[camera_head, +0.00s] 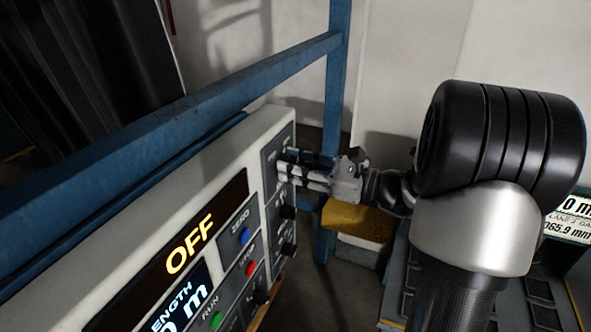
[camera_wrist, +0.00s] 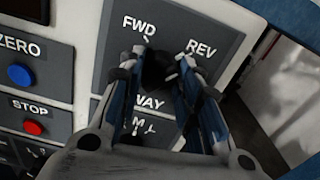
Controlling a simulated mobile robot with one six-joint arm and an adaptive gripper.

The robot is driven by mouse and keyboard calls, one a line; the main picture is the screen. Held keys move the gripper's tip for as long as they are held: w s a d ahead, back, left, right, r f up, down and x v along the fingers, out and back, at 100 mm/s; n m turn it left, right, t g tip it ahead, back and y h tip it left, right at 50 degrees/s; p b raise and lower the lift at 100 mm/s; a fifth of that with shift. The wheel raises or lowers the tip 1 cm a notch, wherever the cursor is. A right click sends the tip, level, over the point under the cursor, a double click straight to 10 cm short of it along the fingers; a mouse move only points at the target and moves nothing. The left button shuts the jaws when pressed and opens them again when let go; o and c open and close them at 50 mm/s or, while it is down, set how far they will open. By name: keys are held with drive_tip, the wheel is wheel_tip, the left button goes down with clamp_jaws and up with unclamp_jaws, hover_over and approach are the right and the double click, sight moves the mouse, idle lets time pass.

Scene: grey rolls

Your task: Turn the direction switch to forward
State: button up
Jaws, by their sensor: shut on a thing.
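The direction switch (camera_wrist: 155,68) is a black knob on a dark grey plate (camera_wrist: 112,45), under the white labels FWD and REV. In the wrist view my gripper (camera_wrist: 156,72) has one finger on each side of the knob and is shut on it. A white tick shows below FWD, but the fingers hide much of the knob, so I cannot tell which way it points. In the head view my gripper (camera_head: 290,168) reaches in from the right to the panel's upper right end, and its fingers hide the switch there.
The pale control panel (camera_head: 225,155) carries an OFF display (camera_head: 190,243), a blue ZERO button (camera_head: 244,236), a red STOP button (camera_head: 251,268) and a green RUN button (camera_head: 215,319). More black knobs (camera_head: 287,211) sit just below my gripper. A blue frame rail (camera_head: 200,110) runs behind the panel.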

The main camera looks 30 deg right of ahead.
drive_tip(key=n+b, duration=0.2)
drive_tip(key=b, duration=0.1)
drive_tip(key=n+b, duration=0.2)
drive_tip(key=shift+f, duration=0.25)
drive_tip(key=n+b, duration=0.4)
drive_tip(key=b, duration=0.2)
drive_tip(key=shift+n, duration=0.4)
drive_tip(key=n+b, duration=0.4)
drive_tip(key=b, duration=0.1)
drive_tip(key=shift+b, duration=0.4)
drive_tip(key=n+b, duration=0.1)
drive_tip(key=b, duration=0.1)
drive_tip(key=n+b, duration=0.2)
drive_tip(key=shift+r+n, duration=0.25)
drive_tip(key=shift+n, duration=0.05)
drive_tip(key=shift+r, duration=0.1)
drive_tip(key=o, duration=1)
drive_tip(key=shift+d, duration=0.1)
drive_tip(key=shift+o, duration=0.2)
